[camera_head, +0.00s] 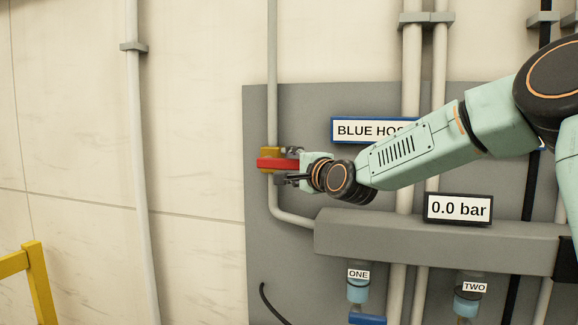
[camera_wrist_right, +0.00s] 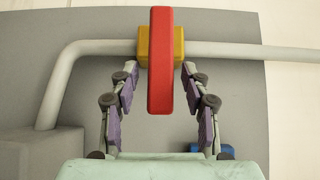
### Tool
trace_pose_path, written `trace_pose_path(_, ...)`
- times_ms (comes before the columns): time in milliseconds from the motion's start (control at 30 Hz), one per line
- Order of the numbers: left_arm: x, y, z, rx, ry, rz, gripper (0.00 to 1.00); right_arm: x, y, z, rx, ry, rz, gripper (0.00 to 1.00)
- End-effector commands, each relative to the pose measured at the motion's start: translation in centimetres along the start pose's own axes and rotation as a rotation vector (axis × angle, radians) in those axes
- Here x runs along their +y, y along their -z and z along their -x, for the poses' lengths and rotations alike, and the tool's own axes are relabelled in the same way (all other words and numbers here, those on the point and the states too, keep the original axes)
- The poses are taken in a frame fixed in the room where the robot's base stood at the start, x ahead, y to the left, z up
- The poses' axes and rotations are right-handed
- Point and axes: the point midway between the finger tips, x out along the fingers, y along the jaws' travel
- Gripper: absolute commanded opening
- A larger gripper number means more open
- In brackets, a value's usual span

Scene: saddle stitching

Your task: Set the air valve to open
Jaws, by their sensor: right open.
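The air valve has a yellow body (camera_head: 270,153) on a grey vertical pipe and a red lever handle (camera_head: 276,164). In the head view the handle lies crosswise to the pipe, roughly horizontal. In the right wrist view the red handle (camera_wrist_right: 160,62) stands across the pipe in front of the yellow body (camera_wrist_right: 178,42). My right gripper (camera_head: 290,166) is at the handle. In the wrist view its fingers (camera_wrist_right: 160,95) are spread apart, one on each side of the handle, with gaps showing between. My left gripper is not in view.
A grey manifold (camera_head: 400,240) with a display (camera_head: 458,208) reading 0.0 bar is below my right arm. Couplings labelled ONE (camera_head: 358,285) and TWO (camera_head: 468,300) hang under it. A yellow rail (camera_head: 38,285) stands at lower left.

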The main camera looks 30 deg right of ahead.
Motion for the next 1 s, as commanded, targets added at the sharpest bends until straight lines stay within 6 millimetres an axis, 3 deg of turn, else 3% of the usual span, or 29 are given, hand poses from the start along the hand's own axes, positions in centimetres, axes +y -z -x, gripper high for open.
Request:
trace_pose_path(367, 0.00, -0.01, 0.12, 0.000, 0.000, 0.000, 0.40, 0.02, -0.08, -0.52, -0.002, 0.000, 0.001, 0.47)
trace_pose_path(900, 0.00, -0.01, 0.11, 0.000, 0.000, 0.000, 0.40, 0.06, -0.06, -0.50, -0.001, 0.000, 0.000, 0.02)
trace_pose_path(1000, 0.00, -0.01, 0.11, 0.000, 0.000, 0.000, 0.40, 0.07, -0.07, -0.49, -0.002, -0.001, 0.000, 0.00)
